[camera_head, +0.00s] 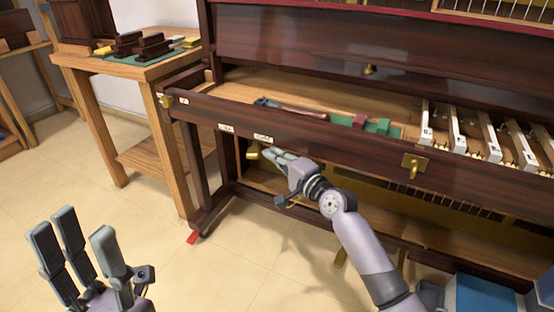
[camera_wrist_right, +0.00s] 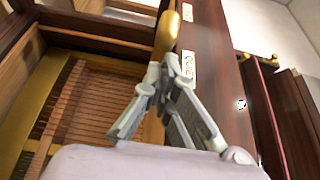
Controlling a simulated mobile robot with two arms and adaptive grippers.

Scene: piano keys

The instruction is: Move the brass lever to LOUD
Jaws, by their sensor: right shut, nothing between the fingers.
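The brass lever (camera_head: 253,151) sticks out below the front rail of the piano, just left of my right gripper (camera_head: 272,155). In the right wrist view the lever (camera_wrist_right: 167,32) lies straight beyond the fingertips (camera_wrist_right: 163,65). The fingers are shut with nothing between them, and their tips meet or nearly meet the lever; I cannot tell which. A white label reading QUIET (camera_wrist_right: 188,66) is beside the fingertips. A second label (camera_wrist_right: 187,12) is farther along the rail, its text unclear. Both labels show in the head view (camera_head: 226,128). My left gripper (camera_head: 80,225) is open and empty at lower left.
The dark piano rail (camera_head: 340,145) runs across, with a brass knob (camera_head: 166,101) at its left end and a brass latch (camera_head: 414,163) at right. White keys (camera_head: 457,130) stand in the opening. A wooden side table (camera_head: 140,70) holds dark parts. Open floor (camera_head: 180,260) lies in front.

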